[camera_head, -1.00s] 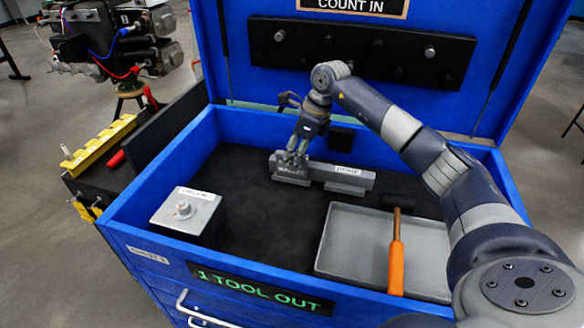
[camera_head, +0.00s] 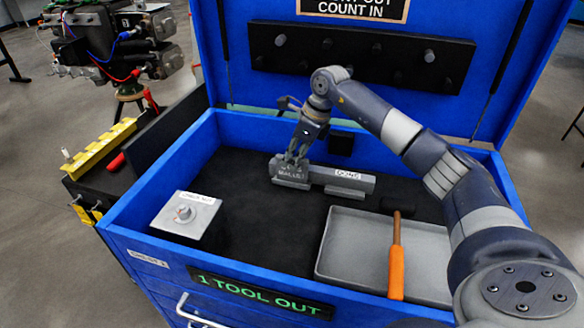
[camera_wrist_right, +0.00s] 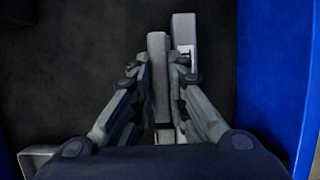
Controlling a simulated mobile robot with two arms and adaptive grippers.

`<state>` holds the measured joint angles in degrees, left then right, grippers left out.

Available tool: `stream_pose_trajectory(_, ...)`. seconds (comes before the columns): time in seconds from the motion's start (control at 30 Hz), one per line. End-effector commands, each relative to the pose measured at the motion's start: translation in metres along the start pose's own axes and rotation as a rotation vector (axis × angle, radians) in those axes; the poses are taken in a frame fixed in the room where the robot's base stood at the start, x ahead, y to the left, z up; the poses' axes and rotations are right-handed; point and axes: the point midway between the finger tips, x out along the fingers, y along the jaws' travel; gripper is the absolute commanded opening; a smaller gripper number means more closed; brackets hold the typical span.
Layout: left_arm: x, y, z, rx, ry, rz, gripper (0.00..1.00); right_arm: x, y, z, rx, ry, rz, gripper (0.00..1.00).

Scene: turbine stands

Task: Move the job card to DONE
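The job card (camera_head: 290,174) is a small grey slab with dark lettering, in the blue chest at the left end of a grey bar. The bar's right part carries a white label reading DONE (camera_head: 348,175). My right gripper (camera_head: 297,155) points down over the card. In the right wrist view its fingertips (camera_wrist_right: 160,72) close on both sides of the upright slab (camera_wrist_right: 158,95), and the bar (camera_wrist_right: 185,35) shows beside it. The fingers hide part of the card, and I cannot tell whether the card touches the bar. My left gripper is not in view.
A grey tray (camera_head: 345,245) holds an orange-handled mallet (camera_head: 397,255) at the right. A grey block with a knob (camera_head: 186,214) stands at the left. The chest wall (camera_head: 140,195) and raised lid with a black peg rail (camera_head: 360,55) surround the work. Bare black floor lies in the middle.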

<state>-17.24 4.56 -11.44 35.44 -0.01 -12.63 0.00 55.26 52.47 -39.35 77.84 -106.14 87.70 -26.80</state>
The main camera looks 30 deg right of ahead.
Motion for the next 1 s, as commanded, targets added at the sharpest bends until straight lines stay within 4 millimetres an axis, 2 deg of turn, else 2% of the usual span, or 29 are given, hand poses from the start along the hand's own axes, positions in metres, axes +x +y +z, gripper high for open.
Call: stream_pose_trajectory(1.0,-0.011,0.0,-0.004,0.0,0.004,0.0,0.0,-0.014,0.0,0.005,0.0,-0.001,0.0,0.0)
